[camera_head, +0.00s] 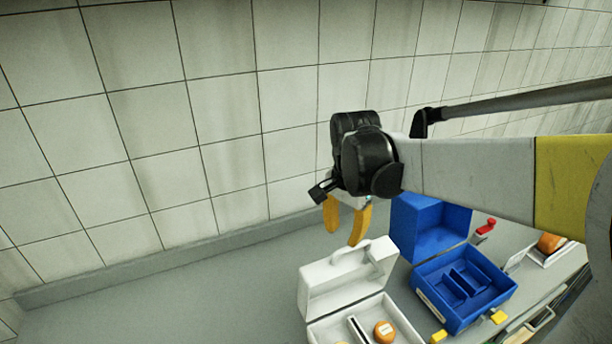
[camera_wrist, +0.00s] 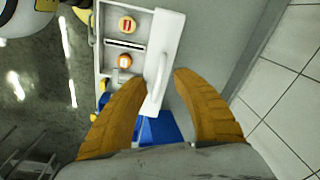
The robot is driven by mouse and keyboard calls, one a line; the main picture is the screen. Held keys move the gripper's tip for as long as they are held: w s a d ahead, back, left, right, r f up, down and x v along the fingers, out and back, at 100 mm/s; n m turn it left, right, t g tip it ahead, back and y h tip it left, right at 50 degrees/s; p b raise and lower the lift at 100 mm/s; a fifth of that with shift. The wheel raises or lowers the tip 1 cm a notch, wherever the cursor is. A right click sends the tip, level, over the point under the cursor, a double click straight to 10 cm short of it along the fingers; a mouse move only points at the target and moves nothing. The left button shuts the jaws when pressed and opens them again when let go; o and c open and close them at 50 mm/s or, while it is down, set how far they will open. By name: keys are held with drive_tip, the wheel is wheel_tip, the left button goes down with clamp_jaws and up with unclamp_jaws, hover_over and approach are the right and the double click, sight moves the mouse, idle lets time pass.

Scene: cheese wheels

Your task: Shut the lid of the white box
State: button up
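The white box (camera_head: 410,332) stands low in the head view with its lid (camera_head: 325,285) raised, the handle (camera_head: 350,255) on the lid's upper side. Orange-and-white round pieces and a dark slot show inside. My gripper (camera_head: 345,236) is above the lid, its yellow fingers spread and empty. In the wrist view the gripper (camera_wrist: 156,75) is open, with the lid (camera_wrist: 168,38) and its handle (camera_wrist: 158,88) seen between and beyond the fingers. Whether a finger touches the lid cannot be told.
An open blue box (camera_head: 455,312) with compartments stands right of the white box, its blue lid (camera_head: 425,225) raised. A red item (camera_head: 486,227) and an orange wheel (camera_head: 549,243) lie farther right. A tiled wall (camera_head: 220,130) rises behind; the grey surface (camera_head: 190,290) at left is clear.

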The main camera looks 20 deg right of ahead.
drive_tip(key=w+d+r+m+g+p, duration=0.2)
drive_tip(key=w+d+r+m+p, duration=0.1)
drive_tip(key=d+r+m+p, duration=0.15)
drive_tip(key=f, duration=0.3)
drive_tip(key=s+f, duration=0.1)
drive_tip(key=f, duration=0.7)
drive_tip(key=shift+s+f, duration=0.25)
drive_tip(key=shift+s, duration=0.05)
clamp_jaws()
